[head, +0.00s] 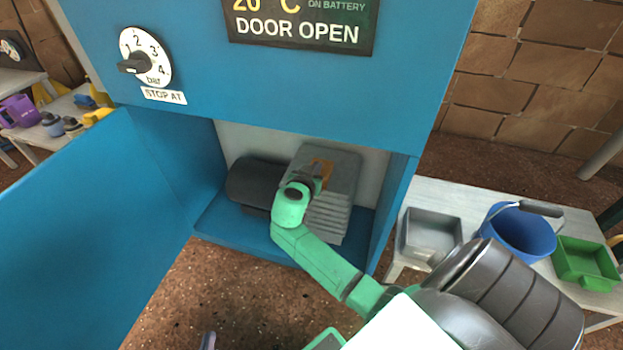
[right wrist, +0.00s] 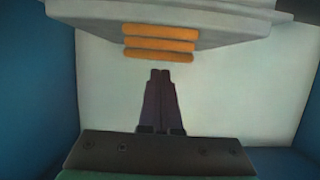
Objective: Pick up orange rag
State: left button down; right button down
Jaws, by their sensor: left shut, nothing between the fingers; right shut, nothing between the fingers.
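Only the tip of my left gripper (head: 208,340) shows at the bottom edge.
A dark rounded object (head: 258,185) sits left of the stack. Cabinet walls (head: 395,215) stand close on both sides, and the open door (head: 85,250) spreads left. A side table holds a grey tray (head: 432,235), a blue bucket (head: 520,235) and a green tray (head: 585,264).

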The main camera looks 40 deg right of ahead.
jog(key=shift+s+a+f, duration=0.1)
jog(key=shift+a+f, duration=0.05)
jog(key=shift+f, duration=0.45)
pick_arm(q)
jog(key=shift+a+f, duration=0.1)
jog(key=shift+f, duration=0.6)
jog(key=shift+r, duration=0.15)
pick_arm(e)
jog(key=shift+s+a+f, duration=0.1)
jog(key=shift+s+a, duration=0.35)
jog(key=shift+a, duration=0.2)
jog(key=shift+s+a, duration=0.45)
jog(key=shift+a, duration=0.15)
